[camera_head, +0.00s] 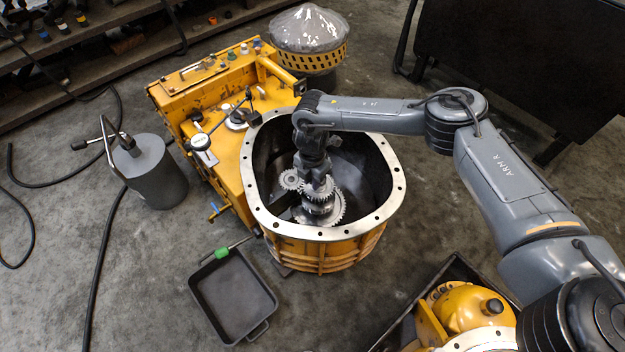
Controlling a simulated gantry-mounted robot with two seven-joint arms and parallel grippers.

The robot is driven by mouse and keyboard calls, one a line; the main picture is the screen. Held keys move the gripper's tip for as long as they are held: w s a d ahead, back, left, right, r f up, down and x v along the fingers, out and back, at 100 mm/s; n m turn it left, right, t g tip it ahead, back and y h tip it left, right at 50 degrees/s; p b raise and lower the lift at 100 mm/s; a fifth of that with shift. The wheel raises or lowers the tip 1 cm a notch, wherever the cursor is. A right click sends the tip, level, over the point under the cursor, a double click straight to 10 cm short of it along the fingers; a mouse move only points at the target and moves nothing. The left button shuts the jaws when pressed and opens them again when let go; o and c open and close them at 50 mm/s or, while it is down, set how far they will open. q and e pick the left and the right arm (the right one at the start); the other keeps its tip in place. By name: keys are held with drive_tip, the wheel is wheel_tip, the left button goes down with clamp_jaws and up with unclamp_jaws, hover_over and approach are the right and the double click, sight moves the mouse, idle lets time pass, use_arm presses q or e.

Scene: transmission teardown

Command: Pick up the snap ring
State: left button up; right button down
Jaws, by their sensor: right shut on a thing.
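My right arm reaches in from the right over the open yellow transmission housing (322,247). My right gripper (316,184) points down inside the housing, at the top of the stacked metal gears (322,206). A smaller gear (291,180) sits just left of it. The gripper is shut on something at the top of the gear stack. The snap ring cannot be told apart at this size, and the fingertips are partly lost against the dark gear shaft. My left gripper is not in view.
An empty dark tray (233,296) with a green-handled tool (232,246) on its rim lies in front. A grey canister (152,172) stands at left with hoses on the floor. A covered yellow basket (308,40) stands behind. A crate with yellow parts (465,307) is at lower right.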

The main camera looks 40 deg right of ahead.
drive_tip(key=s+r+p, duration=0.9)
drive_tip(key=s+r, duration=0.1)
drive_tip(key=s, duration=0.1)
drive_tip(key=shift+s+d+p, duration=0.35)
drive_tip(key=shift+d, duration=0.05)
drive_tip(key=shift+r, duration=0.1)
